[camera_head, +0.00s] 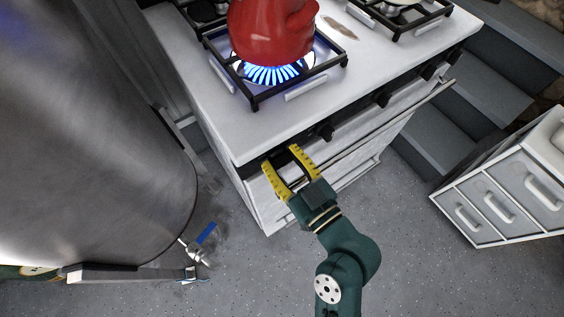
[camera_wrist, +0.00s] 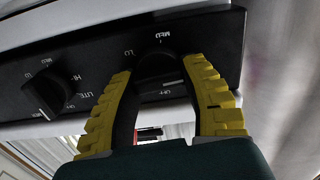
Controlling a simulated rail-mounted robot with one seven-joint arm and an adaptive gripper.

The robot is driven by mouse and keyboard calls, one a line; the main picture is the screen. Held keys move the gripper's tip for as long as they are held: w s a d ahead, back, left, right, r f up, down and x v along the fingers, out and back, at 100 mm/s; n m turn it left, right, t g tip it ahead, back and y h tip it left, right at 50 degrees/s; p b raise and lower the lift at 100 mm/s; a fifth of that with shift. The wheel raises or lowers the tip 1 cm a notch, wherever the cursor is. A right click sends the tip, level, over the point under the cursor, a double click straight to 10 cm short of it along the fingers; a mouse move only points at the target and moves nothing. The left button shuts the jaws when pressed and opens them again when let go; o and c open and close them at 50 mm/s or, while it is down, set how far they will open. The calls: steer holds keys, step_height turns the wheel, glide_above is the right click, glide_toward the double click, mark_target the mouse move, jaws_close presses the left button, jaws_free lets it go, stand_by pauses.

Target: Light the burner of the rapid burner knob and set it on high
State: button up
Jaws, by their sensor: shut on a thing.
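The stove (camera_head: 180,62) has a black control panel (camera_head: 300,138) along its front edge. My gripper (camera_head: 280,158) is at the panel's left end, its yellow fingers around the end knob. In the wrist view my gripper (camera_wrist: 160,90) is closed on both sides of this black knob (camera_wrist: 158,68), with MED and LO marked above it and OFF below. Its exact pointer setting is hard to tell. Blue flames (camera_head: 273,73) burn under a red pot (camera_head: 270,32) on the front left burner. No label naming the rapid burner knob is readable.
A neighbouring knob (camera_wrist: 47,97) sits left of the gripped one in the wrist view; more knobs (camera_head: 382,97) line the panel. An oven handle rail (camera_head: 385,124) runs below. A large metal barrel (camera_head: 90,120) stands left, white drawers (camera_head: 500,190) right.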

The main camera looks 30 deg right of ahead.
steer(key=shift+n+b, duration=0.4)
steer(key=shift+n, duration=0.2)
steer(key=o, duration=0.9)
steer(key=shift+s+d, duration=0.2)
steer(key=shift+s, duration=1.8)
steer(key=shift+s+d, duration=0.2)
steer(key=shift+s, duration=1.8)
steer(key=shift+s+d, duration=0.2)
steer(key=shift+s, duration=1.8)
